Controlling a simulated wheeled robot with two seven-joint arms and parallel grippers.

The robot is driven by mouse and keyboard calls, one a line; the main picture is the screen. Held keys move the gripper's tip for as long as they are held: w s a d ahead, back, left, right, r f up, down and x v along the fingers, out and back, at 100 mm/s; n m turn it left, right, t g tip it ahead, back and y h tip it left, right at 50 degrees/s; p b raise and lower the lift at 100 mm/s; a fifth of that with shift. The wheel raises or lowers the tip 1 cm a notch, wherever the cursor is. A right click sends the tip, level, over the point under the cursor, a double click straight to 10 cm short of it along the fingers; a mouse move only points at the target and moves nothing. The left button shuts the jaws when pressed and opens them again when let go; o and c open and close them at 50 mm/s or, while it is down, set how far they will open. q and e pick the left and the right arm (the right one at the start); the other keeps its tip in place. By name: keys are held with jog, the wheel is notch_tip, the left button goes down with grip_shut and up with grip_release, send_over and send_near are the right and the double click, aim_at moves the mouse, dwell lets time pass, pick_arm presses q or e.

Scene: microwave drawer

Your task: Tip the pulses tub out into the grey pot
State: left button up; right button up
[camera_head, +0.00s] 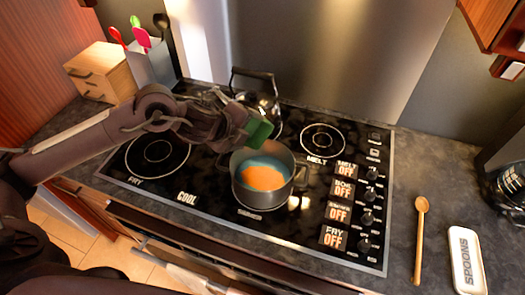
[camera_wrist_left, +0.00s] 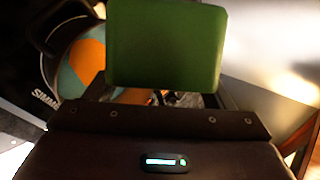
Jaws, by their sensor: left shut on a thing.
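The green tub (camera_head: 261,130) is held in my left gripper (camera_head: 243,125), above the back rim of the grey pot (camera_head: 262,197). The tub looks tilted, and its opening and inside are hidden. In the left wrist view the tub's green face (camera_wrist_left: 166,45) fills the upper middle, with the pot's inside (camera_wrist_left: 72,68) beyond it at the left. The pot stands on the front middle burner. An orange patch (camera_head: 264,177) lies in it against teal; I cannot tell whether this is pulses. My right gripper is not in view.
A dark kettle (camera_head: 255,92) stands behind the pot. Burners lie bare at the left (camera_head: 157,153) and back right (camera_head: 322,138). Knobs (camera_head: 369,195) line the hob's right side. A wooden spoon (camera_head: 420,240) and a spoon rest (camera_head: 466,260) lie on the right counter.

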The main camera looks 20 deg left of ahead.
pick_arm(q)
jog(key=w+a+g+h+p, duration=0.1)
jog(key=r+n+g+p, duration=0.1)
jog(key=shift+w+a+r+h+p, duration=0.15)
jog(key=shift+w+a+h+p, duration=0.15)
jog(key=shift+w+a+h, duration=0.1)
jog(key=shift+w+a+n+g+h, duration=0.1)
jog(key=shift+w+n+g+h, duration=0.1)
jog(key=shift+n+g+h, duration=0.15)
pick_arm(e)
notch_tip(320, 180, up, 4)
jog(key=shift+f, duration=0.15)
pick_arm(q)
jog(key=shift+s+r, duration=0.1)
jog(key=shift+r, duration=1.85)
